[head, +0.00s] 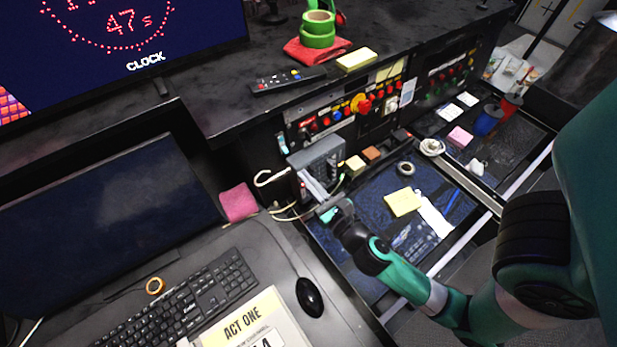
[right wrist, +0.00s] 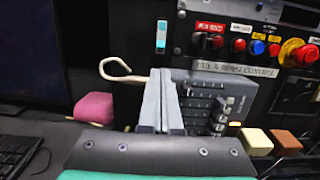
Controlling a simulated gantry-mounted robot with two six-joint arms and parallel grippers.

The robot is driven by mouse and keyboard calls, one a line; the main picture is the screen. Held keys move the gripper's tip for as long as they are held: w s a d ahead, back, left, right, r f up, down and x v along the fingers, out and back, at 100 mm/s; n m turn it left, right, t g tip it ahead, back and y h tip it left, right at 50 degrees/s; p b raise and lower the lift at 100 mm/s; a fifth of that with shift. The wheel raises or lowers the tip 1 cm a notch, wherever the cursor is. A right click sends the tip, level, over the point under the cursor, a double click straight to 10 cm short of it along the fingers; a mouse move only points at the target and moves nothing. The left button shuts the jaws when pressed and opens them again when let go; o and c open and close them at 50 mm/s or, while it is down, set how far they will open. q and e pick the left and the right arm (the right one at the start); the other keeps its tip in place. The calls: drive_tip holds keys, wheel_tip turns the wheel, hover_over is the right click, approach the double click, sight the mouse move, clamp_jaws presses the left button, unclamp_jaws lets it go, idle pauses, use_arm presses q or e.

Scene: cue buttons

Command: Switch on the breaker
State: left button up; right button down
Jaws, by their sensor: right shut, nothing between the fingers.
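My right gripper (head: 330,209) is shut and empty, above the near left corner of the lower desk. In the right wrist view its closed fingers (right wrist: 162,100) point forward and cover part of a grey box (right wrist: 207,108) with rows of dark keys or slots. The same grey box (head: 320,157) stands below the left end of the button panel in the head view. A small switch with a cyan light (right wrist: 161,36) is left of the panel, above the fingertips. No part is clearly labelled as the breaker. My left gripper is not in view.
A button panel (head: 349,112) has red, blue and yellow buttons. A beige cable (right wrist: 114,72) loops left of the fingers. A pink block (head: 239,202), a keyboard (head: 186,301) and a mouse (head: 309,296) lie on the left desk. Yellow notes (head: 403,202) lie on the lower desk.

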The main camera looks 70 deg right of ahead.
sight(292, 166)
drive_tip(key=p+x, duration=0.1)
drive_tip(key=x, duration=0.6)
drive_tip(key=shift+a, duration=0.1)
drive_tip(key=shift+r, duration=0.1)
